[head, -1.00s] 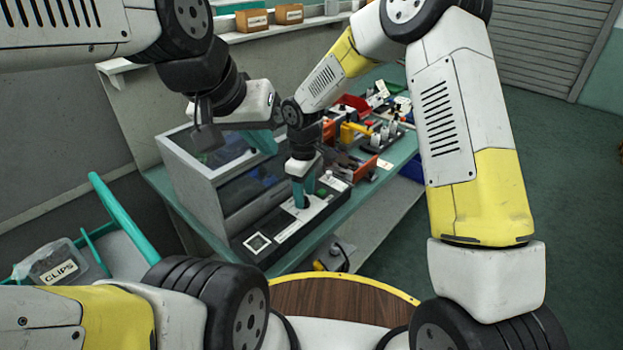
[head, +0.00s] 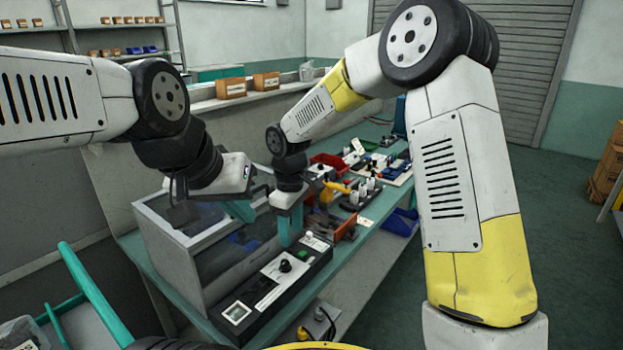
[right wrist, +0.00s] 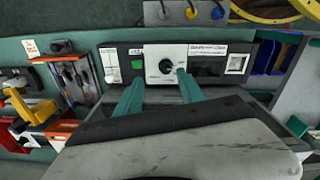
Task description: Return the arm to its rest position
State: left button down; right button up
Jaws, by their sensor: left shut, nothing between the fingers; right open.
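My right gripper (head: 289,232) is open and empty, with its teal fingers pointing down above and behind a black control panel (head: 225,308). The panel's black knob (head: 285,266) stands clear of the fingertips in the head view. In the right wrist view the knob (right wrist: 166,66) appears between the two spread fingers (right wrist: 158,82), with a green button (right wrist: 138,65) to its left. My left gripper (head: 240,210) is shut and empty, over the grey clear-sided box (head: 190,238) beside the panel. My right forearm spans the right half of the head view.
The green bench (head: 352,258) also carries a red bin (head: 328,162), a yellow-handled clamp (head: 335,187) and small parts. A shelf with brown boxes (head: 266,81) is behind. A teal-edged cart (head: 92,292) stands at lower left. Open floor lies right.

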jog(key=s+d+r+m+t+y, duration=0.1)
jog(key=s+d+r+m+t, duration=0.1)
jog(key=s+d+r+m, duration=0.55)
jog(key=s+d+r+m+t, duration=0.2)
jog(key=s+d+r, duration=0.2)
jog(key=d+r, duration=0.7)
jog(key=s+d+m+t+y, duration=0.1)
jog(key=s+d+m, duration=0.2)
jog(key=s+d, duration=0.2)
jog(key=s, duration=0.3)
jog(key=shift+m+t, duration=0.35)
jog(key=shift+t, duration=0.05)
jog(key=shift+f, duration=0.1)
